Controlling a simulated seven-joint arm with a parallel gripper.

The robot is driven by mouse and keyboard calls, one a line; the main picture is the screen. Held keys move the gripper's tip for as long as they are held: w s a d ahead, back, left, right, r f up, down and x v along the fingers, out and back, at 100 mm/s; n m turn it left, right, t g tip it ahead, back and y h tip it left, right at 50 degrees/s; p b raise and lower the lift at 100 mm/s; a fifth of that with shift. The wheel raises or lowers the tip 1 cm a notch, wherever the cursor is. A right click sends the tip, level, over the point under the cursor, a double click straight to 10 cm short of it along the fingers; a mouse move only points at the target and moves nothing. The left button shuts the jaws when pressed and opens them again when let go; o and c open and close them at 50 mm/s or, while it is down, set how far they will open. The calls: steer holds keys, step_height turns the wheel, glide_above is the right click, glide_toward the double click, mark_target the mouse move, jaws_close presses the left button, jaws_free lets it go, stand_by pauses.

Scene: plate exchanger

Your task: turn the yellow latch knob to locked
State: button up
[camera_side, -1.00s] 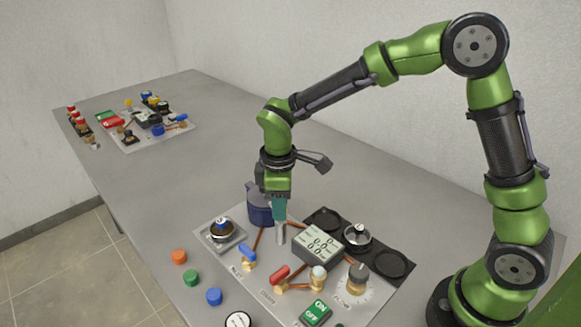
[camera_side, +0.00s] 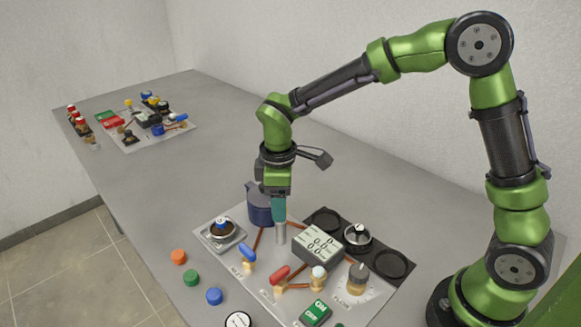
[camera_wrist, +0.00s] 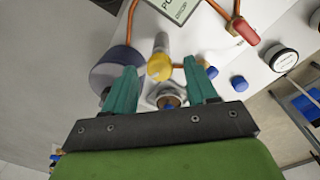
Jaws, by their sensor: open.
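The yellow latch knob (camera_wrist: 160,66) shows in the wrist view, at the end of a grey post (camera_wrist: 161,45). In the side view the post (camera_side: 281,234) stands on the panel beside the dark blue vessel, and my fingers hide the knob. My gripper (camera_side: 279,216) points down right over the post. In the wrist view my gripper (camera_wrist: 160,69) is open, with one teal finger on each side of the knob and visible gaps between. I cannot tell whether the knob is at locked.
The dark blue vessel (camera_side: 259,207) stands close by on the left. A display box (camera_side: 318,244) is close on the right. A blue lever (camera_side: 247,252) and a red lever (camera_side: 280,274) sit in front. The table behind (camera_side: 210,165) is clear.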

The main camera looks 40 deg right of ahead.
step_height(320, 180, up, 16)
steer(key=shift+s+a, duration=0.25)
steer(key=shift+a, duration=0.05)
steer(key=s+d+f+m+t+y, duration=0.1)
steer(key=s+d+m+t, duration=0.2)
steer(key=s+m, duration=0.3)
steer(key=s+d+f+m+t+y, duration=0.1)
steer(key=s+d+m+t, duration=0.2)
steer(key=s, duration=0.7)
steer(key=shift+s+d+f+m+t, duration=0.15)
steer(key=shift+s+d+m+t, duration=0.25)
steer(key=shift+d+m, duration=1.25)
steer(key=shift+a+m, duration=0.35)
